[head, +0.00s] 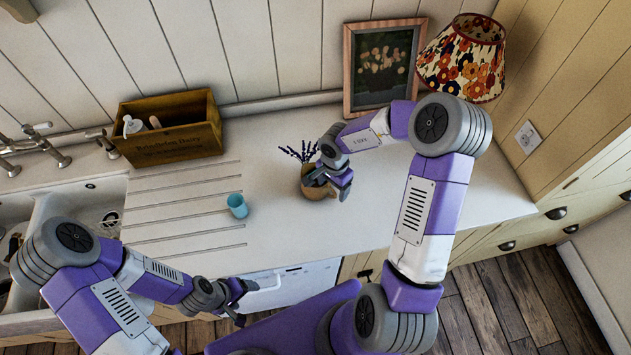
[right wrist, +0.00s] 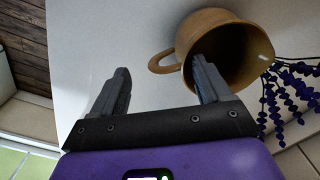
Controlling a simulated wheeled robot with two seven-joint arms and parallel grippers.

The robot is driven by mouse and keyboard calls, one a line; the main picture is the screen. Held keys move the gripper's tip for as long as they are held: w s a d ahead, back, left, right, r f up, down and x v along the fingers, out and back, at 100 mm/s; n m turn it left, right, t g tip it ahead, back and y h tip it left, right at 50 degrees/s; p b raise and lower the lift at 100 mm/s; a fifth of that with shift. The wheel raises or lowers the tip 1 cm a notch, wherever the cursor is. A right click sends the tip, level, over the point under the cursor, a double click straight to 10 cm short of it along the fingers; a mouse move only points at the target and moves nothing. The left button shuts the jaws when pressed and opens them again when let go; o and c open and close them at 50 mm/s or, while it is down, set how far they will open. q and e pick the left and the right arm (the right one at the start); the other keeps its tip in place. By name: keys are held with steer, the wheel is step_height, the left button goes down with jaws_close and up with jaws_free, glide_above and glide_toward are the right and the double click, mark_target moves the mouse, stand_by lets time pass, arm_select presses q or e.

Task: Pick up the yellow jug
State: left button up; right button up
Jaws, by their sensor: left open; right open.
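The yellow jug (head: 313,191), a brownish yellow pot with a loop handle, stands on the white counter near the middle of the head view. In the right wrist view the jug (right wrist: 186,34) is at the upper right, its mouth facing the camera. My right gripper (head: 341,184) is open over the jug, hiding part of it. In the right wrist view my right gripper (right wrist: 160,68) has the jug's handle between its fingertips, with one finger overlapping the mouth. I cannot tell if they touch. My left gripper (head: 240,298) is open and empty at the counter's front.
Purple lavender (head: 299,153) stands at the jug, and shows in the right wrist view (right wrist: 290,92). A blue cup (head: 237,206) stands to the left. A wooden box (head: 170,135), a picture frame (head: 350,65) and a floral lampshade (head: 465,60) line the back. The sink is at left.

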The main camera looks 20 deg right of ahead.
steer(key=f, duration=0.2)
steer(key=w+f+b, duration=0.1)
steer(key=f, duration=0.1)
steer(key=shift+f, duration=0.55)
jaws_close()
steer(key=shift+r, duration=0.15)
steer(key=shift+r+p, duration=1.25)
steer(key=shift+r, duration=3.65)
